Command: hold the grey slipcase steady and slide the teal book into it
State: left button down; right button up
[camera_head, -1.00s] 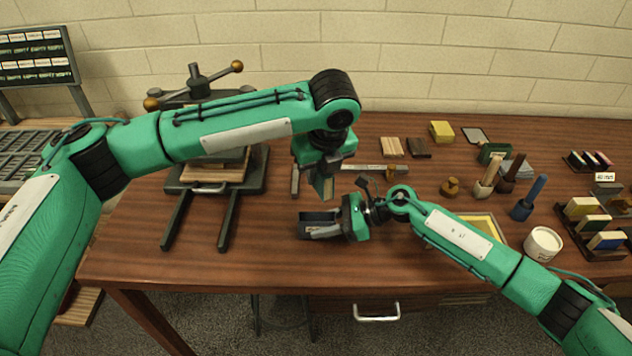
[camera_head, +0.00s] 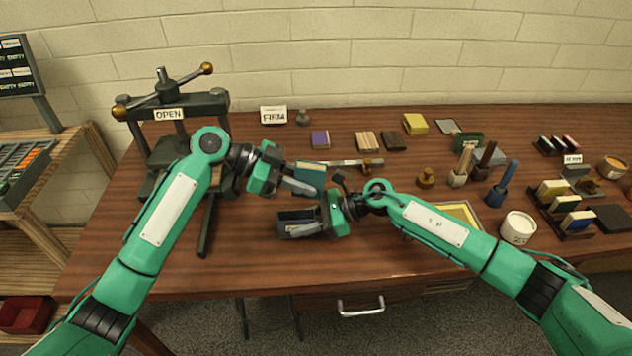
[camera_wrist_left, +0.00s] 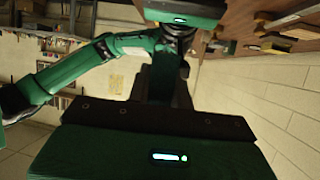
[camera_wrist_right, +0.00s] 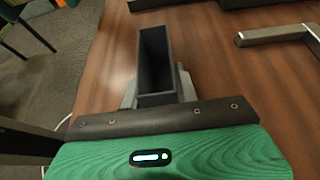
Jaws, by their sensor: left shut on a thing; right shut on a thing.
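The teal book (camera_head: 310,175) is in my left gripper (camera_head: 298,185), which is shut on it and holds it up behind the slipcase in the head view. The grey slipcase (camera_head: 291,216) is in my right gripper (camera_head: 308,230), which is shut on it low at the table. The slipcase also shows in the right wrist view (camera_wrist_right: 142,62), with its dark, empty mouth visible. The book is outside the slipcase, with a gap between them. In the left wrist view a dark green block (camera_wrist_left: 157,78), likely the book, stands beyond my gripper.
The wooden table (camera_head: 240,268) is clear in front of the slipcase. A press (camera_head: 163,150) stands at the left. A metal bar (camera_head: 345,163) lies behind the grippers. A purple block (camera_head: 320,139), tools and a white tub (camera_head: 518,227) stand farther back and right.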

pick_arm(q)
jog(key=shift+w+a+f+n+t+h, duration=0.2)
jog(key=shift+a+n+t+h, duration=0.1)
jog(key=shift+a, duration=0.2)
jog(key=shift+w+a+f+n+t+h, duration=0.1)
jog(key=shift+w+a+n+t+h, duration=0.15)
jog(key=shift+a, duration=0.25)
jog(key=shift+w+a+f+n+t+h, duration=0.15)
jog(key=shift+a+n+t+h, duration=0.15)
jog(key=shift+a, duration=0.2)
jog(key=shift+f, duration=0.1)
jog(key=shift+f, duration=2.85)
jog(key=shift+f, duration=1.45)
jog(key=c, duration=1.2)
grip_release()
jog(key=shift+o, duration=0.2)
jog(key=v, duration=1.2)
jog(key=shift+s+f, duration=0.1)
